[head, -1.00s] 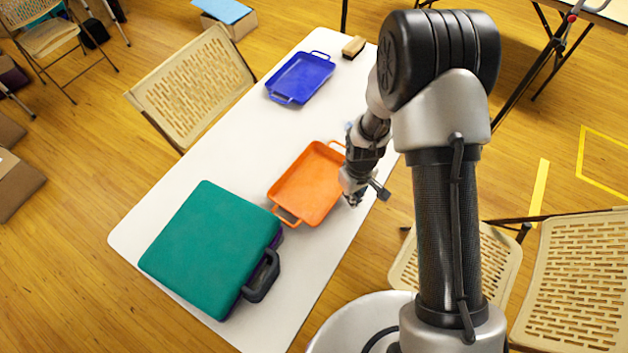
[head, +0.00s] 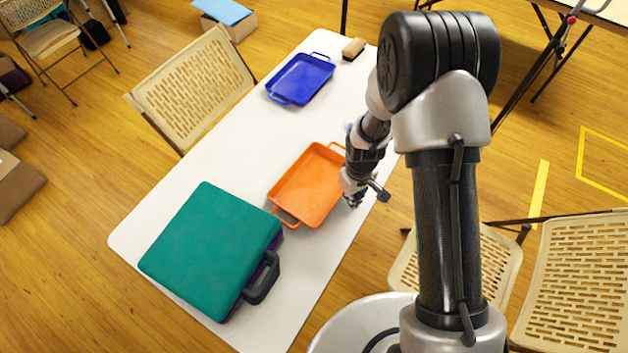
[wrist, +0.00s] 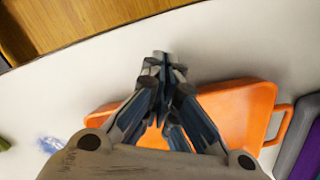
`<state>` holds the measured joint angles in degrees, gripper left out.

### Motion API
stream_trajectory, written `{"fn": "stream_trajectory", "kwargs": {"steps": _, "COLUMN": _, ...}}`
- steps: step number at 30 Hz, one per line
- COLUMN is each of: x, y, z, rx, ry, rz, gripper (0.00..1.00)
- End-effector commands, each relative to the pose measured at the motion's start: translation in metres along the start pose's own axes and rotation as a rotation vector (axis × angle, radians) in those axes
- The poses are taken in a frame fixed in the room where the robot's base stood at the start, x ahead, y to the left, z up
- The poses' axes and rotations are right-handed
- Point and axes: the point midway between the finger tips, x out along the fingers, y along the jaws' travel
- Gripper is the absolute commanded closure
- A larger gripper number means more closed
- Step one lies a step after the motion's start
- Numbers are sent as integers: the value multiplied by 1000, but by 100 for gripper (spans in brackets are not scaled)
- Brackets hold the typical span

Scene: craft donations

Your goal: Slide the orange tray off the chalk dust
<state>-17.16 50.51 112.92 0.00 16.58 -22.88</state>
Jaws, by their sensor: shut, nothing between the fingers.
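The orange tray (head: 308,186) lies flat on the white table, with a handle at each end. It also shows in the wrist view (wrist: 247,108), partly hidden behind my gripper. My gripper (head: 354,201) is shut and empty, low beside the tray's right long side in the head view. In the wrist view its fingertips (wrist: 163,62) are together over bare table, just past the tray's edge. I cannot tell whether they touch the tray. A pale bluish patch (wrist: 50,145) lies on the table left of the tray; I cannot tell whether it is chalk dust.
A teal case (head: 208,245) with a dark handle sits close to the tray's near end. A blue tray (head: 301,77) and a brown block (head: 353,47) are at the table's far end. Folding chairs (head: 195,88) stand beside the table (head: 215,150). Bare table lies left of the orange tray.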

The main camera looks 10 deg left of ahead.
Motion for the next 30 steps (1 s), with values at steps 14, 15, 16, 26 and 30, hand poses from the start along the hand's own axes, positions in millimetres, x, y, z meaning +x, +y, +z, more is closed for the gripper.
{"fn": "stream_trajectory", "kwargs": {"steps": 14, "x": 0, "y": -11, "z": -20, "rx": -2, "ry": 1, "rz": 0, "gripper": 100}}
{"fn": "stream_trajectory", "kwargs": {"steps": 15, "x": 0, "y": -13, "z": -23, "rx": -2, "ry": 2, "rz": 1, "gripper": 100}}
{"fn": "stream_trajectory", "kwargs": {"steps": 16, "x": 0, "y": -14, "z": -25, "rx": -2, "ry": 2, "rz": 1, "gripper": 100}}
{"fn": "stream_trajectory", "kwargs": {"steps": 26, "x": 1, "y": -28, "z": -48, "rx": -2, "ry": 0, "rz": 0, "gripper": 100}}
{"fn": "stream_trajectory", "kwargs": {"steps": 30, "x": 1, "y": -33, "z": -58, "rx": -2, "ry": 1, "rz": 0, "gripper": 100}}
